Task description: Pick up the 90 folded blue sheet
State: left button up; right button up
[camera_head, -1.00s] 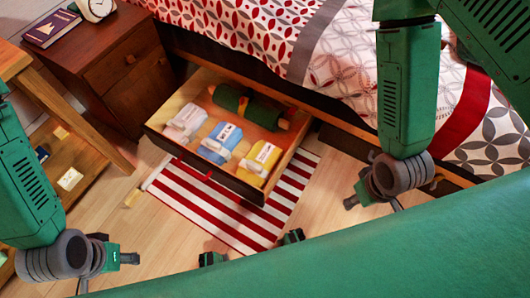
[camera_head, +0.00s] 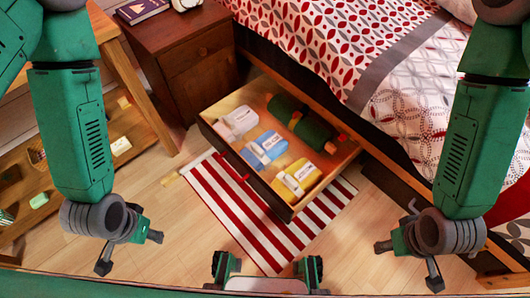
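The folded blue sheet (camera_head: 270,141) with a white label band lies in the open wooden drawer (camera_head: 226,150), between a folded white sheet (camera_head: 237,122) and a folded yellow sheet (camera_head: 305,170). Its label is too small to read. My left gripper (camera_head: 130,252) is open and empty, over the floor to the left of the drawer and apart from it. My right gripper (camera_head: 408,266) is open and empty, to the right of the drawer beside the bed. Neither gripper touches a sheet.
A dark green roll (camera_head: 300,122) lies at the drawer's back. The bed (camera_head: 370,50) stands behind it, a nightstand (camera_head: 185,60) at its left. A wooden shelf unit (camera_head: 65,175) stands at far left. A striped rug (camera_head: 240,210) lies under the drawer.

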aim_at(260, 153)
jog(key=i+j, duration=0.25)
jog(key=j, duration=0.15)
jog(key=i+j, duration=0.2)
jog(key=j, duration=0.15)
jog(key=i+j, duration=0.25)
jog(key=j, duration=0.15)
jog(key=j+z, duration=0.1)
jog(key=z, duration=0.4)
jog(key=i+j+z, duration=0.1)
jog(key=z, duration=0.4)
jog(key=j+z, duration=0.15)
jog(key=z, duration=0.3)
jog(key=j+z, duration=0.1)
jog(key=z, duration=0.4)
